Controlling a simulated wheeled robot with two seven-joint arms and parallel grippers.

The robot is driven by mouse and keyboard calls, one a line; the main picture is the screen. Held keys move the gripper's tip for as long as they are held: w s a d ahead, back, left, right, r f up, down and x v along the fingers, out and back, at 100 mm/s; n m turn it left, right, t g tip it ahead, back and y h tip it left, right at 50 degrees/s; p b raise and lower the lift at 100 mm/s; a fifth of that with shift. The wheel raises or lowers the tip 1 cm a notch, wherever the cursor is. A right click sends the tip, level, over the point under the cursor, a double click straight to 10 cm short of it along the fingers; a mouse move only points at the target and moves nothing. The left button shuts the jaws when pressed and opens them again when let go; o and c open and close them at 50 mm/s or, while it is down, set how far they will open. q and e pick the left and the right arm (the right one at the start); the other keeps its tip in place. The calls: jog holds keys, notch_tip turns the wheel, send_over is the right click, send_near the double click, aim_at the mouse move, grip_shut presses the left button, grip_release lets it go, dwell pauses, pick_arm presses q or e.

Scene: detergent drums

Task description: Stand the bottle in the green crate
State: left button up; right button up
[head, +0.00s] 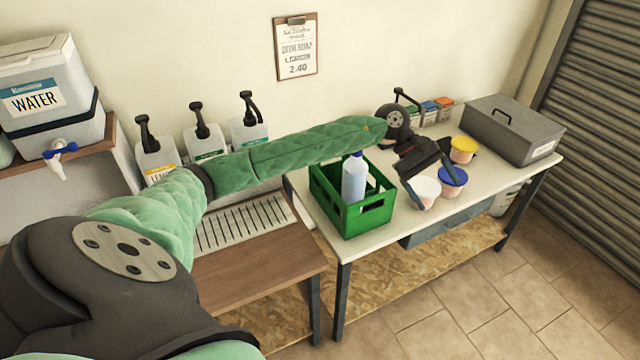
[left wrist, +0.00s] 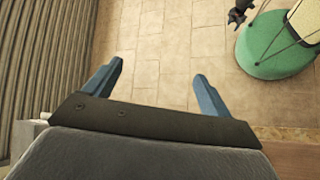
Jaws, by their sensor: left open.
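A pale blue-white bottle (head: 354,180) with a blue top stands upright inside the green crate (head: 375,215), which sits at the left end of the white table. Part of the bottle's lower body is hidden by the crate's wall. My left arm reaches across above the crate. My left gripper (head: 428,190) is to the right of the crate, close to the small tubs, apart from the bottle. In the left wrist view its two blue fingers (left wrist: 155,85) are spread with nothing between them and point toward the floor.
Tubs with white, blue (head: 453,178) and yellow (head: 463,146) lids stand near my left gripper. A grey metal box (head: 512,130) is at the table's right end. Pump drums (head: 157,158) stand behind the slatted tray (head: 240,222) at left. The floor in front is clear.

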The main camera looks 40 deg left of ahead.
pick_arm(q)
jog(key=d+f+n+t+h, duration=0.4)
jog(key=d+n+t+h, duration=0.6)
jog(key=n, duration=0.9)
jog(key=w+a+f+n+t+y, duration=0.1)
jog(key=a+f+n+t+y, duration=0.25)
jog(key=f+n+y, duration=0.65)
jog(key=w+a+f+n+t+y, duration=0.1)
jog(key=a+f+n+t+y, duration=0.3)
jog(key=f+n, duration=1.1)
jog(key=s+a+f+n+g+y, duration=0.25)
jog(key=s+f, duration=0.25)
jog(key=f, duration=0.5)
jog(key=s+a+f+n+g+y, duration=0.25)
jog(key=s+f+n, duration=0.2)
jog(key=f, duration=0.55)
jog(key=s+d+f+n+g, duration=0.1)
jog(key=s+f+n+g, duration=0.2)
jog(key=s+f, duration=0.5)
jog(key=s+d+f+n+g, duration=0.1)
jog(key=s+f+n+g, duration=0.2)
jog(key=s+f, duration=0.5)
jog(key=s+d+f+n+g, duration=0.1)
jog(key=s+f+n+g, duration=0.2)
jog(key=s+f, duration=0.5)
jog(key=s+g, duration=0.1)
jog(key=s, duration=1.1)
jog(key=shift+f+y, duration=0.3)
jog(key=shift+f, duration=0.05)
